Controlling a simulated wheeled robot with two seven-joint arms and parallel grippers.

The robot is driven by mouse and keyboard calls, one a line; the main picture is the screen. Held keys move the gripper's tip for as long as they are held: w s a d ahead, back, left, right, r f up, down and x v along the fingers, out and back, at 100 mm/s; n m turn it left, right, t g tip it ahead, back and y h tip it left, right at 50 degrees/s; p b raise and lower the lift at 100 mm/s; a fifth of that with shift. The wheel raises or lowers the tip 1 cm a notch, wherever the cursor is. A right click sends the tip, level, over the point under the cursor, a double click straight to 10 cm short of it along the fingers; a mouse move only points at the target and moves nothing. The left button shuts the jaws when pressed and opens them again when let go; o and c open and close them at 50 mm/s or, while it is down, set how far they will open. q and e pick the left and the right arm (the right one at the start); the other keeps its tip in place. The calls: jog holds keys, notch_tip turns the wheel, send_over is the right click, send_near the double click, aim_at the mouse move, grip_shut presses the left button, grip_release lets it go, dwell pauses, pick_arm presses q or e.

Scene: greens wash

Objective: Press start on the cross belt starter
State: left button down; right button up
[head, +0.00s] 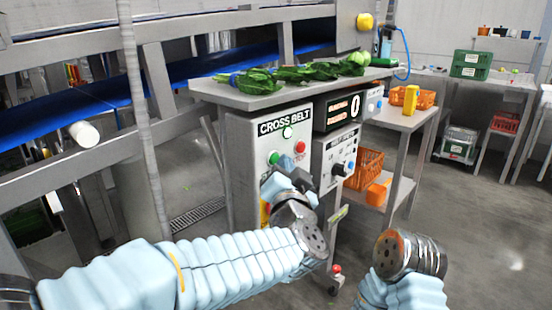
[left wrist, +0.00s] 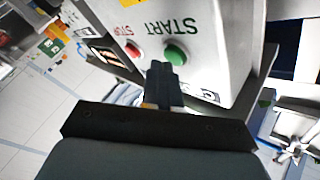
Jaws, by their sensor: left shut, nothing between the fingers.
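The cross belt starter (head: 245,150) is a pale grey box labelled CROSS BELT, with a lamp (head: 287,132) glowing green-white at its top. Its green START button (head: 273,157) is on the left and its red STOP button (head: 300,147) on the right. In the left wrist view, the START button (left wrist: 176,53) and STOP button (left wrist: 132,50) show close up. My left gripper (head: 278,180) is shut and empty in front of the box's lower face. Its fingertips (left wrist: 160,68) lie beside the START button's edge; I cannot tell whether they touch it. My right gripper is out of view.
A second control box (head: 340,155) with a black knob stands right beside the starter. Leafy greens (head: 290,75) lie on the grey top (head: 232,97) above. A side table (head: 412,118) with orange baskets stands to the right. Floor is open at the right.

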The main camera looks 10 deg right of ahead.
pick_arm(q)
jog(key=shift+s+d, duration=0.3)
jog(key=s+d+p, duration=0.1)
jog(key=s, duration=0.1)
jog(key=s+d, duration=0.2)
jog(key=shift+p, duration=0.35)
dwell(0.6)
